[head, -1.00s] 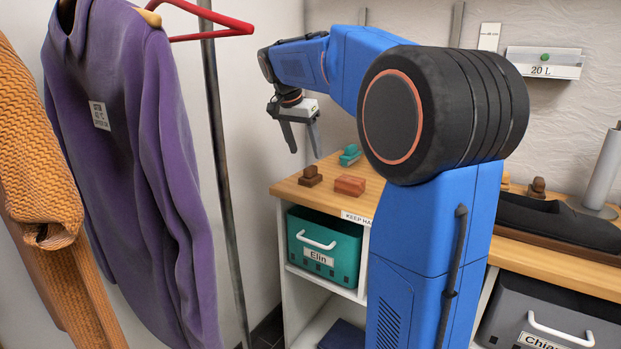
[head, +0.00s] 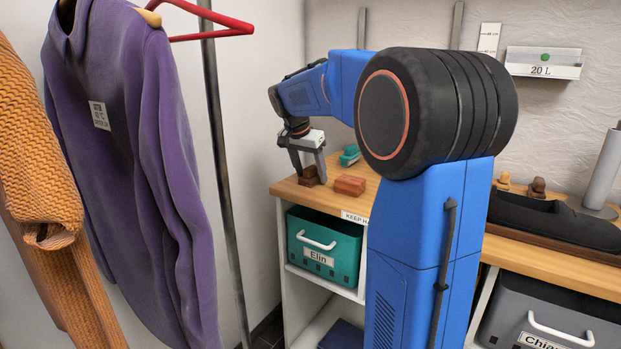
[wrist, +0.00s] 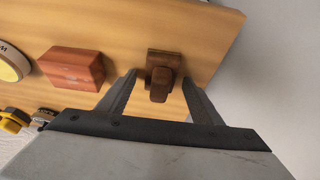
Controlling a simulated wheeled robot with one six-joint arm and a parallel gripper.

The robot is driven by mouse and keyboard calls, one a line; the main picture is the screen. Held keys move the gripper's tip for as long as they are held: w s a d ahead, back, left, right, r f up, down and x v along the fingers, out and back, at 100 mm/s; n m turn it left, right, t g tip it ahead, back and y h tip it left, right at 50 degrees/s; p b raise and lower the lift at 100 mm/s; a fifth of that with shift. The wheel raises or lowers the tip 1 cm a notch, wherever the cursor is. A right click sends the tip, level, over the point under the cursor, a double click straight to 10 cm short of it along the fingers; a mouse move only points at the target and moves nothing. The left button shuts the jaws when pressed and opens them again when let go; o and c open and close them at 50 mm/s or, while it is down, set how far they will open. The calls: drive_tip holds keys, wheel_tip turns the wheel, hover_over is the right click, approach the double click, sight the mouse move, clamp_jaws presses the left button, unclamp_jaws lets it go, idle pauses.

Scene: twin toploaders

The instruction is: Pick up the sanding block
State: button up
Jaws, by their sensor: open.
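A dark brown block with a raised grip on top, which I take for the sanding block (head: 310,178), stands on the wooden counter near its left end. It also shows in the wrist view (wrist: 161,73). My gripper (head: 309,175) is open and pointed down over it. In the wrist view my gripper's (wrist: 158,76) two fingertips lie on either side of the block, with a gap visible at each side. The fingers partly cover the block in the head view. I cannot tell how far down beside it they reach.
A reddish-brown brick (head: 349,186) lies close to the right on the counter (head: 289,188), with a teal item (head: 350,155) behind it. A wall stands past the counter's left end. A purple garment (head: 130,170) hangs at left. A teal crate (head: 324,247) sits below.

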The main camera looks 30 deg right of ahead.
sight(311, 167)
drive_tip(key=c, duration=1.2)
drive_tip(key=shift+r, duration=0.1)
drive_tip(key=shift+c, duration=0.2)
wheel_tip(311, 167, up, 10)
drive_tip(key=shift+f, duration=0.1)
drive_tip(key=o, duration=0.5)
drive_tip(key=c, duration=0.3)
drive_tip(key=shift+s, duration=0.1)
